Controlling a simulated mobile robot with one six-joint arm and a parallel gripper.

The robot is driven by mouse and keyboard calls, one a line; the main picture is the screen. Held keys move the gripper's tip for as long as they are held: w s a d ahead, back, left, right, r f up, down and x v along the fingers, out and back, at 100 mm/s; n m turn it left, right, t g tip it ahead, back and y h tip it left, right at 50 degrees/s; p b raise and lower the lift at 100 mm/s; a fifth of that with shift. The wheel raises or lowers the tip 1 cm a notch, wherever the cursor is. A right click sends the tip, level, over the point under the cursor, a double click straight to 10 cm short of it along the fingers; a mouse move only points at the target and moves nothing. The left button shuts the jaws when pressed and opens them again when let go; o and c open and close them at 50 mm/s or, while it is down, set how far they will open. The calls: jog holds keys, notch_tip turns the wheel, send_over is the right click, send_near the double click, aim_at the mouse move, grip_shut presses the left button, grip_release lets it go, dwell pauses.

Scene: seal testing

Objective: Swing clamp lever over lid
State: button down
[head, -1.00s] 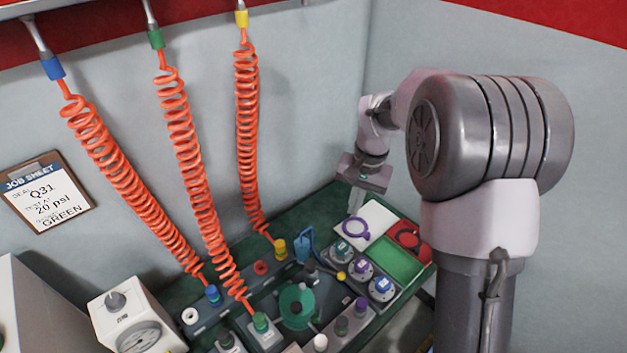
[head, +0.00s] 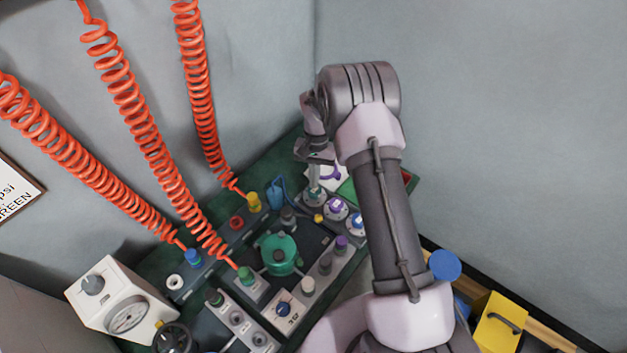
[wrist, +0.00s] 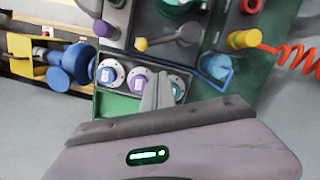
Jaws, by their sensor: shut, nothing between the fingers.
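The green round pot with its lid (head: 279,255) sits in the middle of the bench; part of it shows at the top of the wrist view (wrist: 175,8). The clamp lever appears as a grey post (head: 288,217) with a yellow knob (head: 318,218), beside the pot and pointing away from the lid. In the wrist view the yellow knob (wrist: 141,44) and grey post (wrist: 187,33) lie beyond my fingers. My gripper (head: 314,186) is shut and empty, above the row of capped round fittings, apart from the lever.
Round fittings with purple (head: 336,205) and blue caps stand near my fingers. A blue clip-like item (head: 276,192) lies beside the lever post. Coiled orange hoses (head: 140,120) hang at left. A gauge box (head: 122,306) stands at front left.

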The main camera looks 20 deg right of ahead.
jog(key=s+a+f+b, duration=0.2)
jog(key=s+f, duration=0.2)
jog(key=f, duration=0.3)
